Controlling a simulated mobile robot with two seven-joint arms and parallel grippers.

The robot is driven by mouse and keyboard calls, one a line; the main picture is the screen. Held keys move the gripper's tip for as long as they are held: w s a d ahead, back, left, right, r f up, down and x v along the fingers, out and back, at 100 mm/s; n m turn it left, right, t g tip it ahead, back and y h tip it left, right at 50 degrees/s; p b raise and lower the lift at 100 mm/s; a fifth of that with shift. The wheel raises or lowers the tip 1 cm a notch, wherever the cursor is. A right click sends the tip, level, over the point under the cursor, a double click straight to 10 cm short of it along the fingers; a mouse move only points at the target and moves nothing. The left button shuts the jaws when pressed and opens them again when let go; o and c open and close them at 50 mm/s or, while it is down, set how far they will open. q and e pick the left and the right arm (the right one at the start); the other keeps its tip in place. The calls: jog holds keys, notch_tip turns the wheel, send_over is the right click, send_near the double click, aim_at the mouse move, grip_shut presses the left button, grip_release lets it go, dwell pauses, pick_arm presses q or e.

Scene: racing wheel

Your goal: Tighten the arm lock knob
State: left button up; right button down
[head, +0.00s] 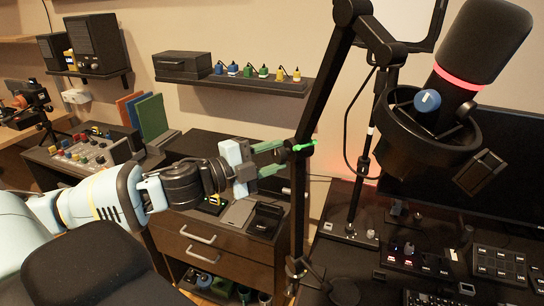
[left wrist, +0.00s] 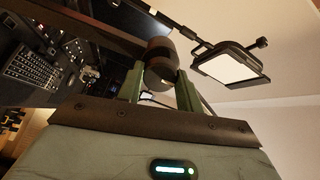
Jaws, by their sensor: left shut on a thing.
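The arm lock knob appears as a dark round piece (left wrist: 160,50) at a joint of the black microphone boom arm (head: 322,88). My left gripper (head: 284,156) reaches in from the left with its green fingers at that joint. In the left wrist view the two fingers of the left gripper (left wrist: 160,74) stand on either side of the knob and are shut on it. In the head view the knob is largely hidden by the fingers, and bright green marks show at the joint. My right gripper is not in view.
The microphone (head: 485,42) hangs at the upper right in its shock mount with a blue knob (head: 428,100). A wall shelf (head: 240,83) is behind my left arm. A drawer cabinet (head: 225,245) stands below it. The desk (head: 340,262) at right holds a keyboard and button boxes.

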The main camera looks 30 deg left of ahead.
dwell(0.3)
pick_arm(q)
jog(key=o, duration=1)
jog(key=shift+s, duration=0.1)
jog(key=shift+s+a+f, duration=0.1)
jog(key=shift+s+a, duration=0.2)
jog(key=shift+s, duration=0.15)
jog(key=shift+v, duration=3.25)
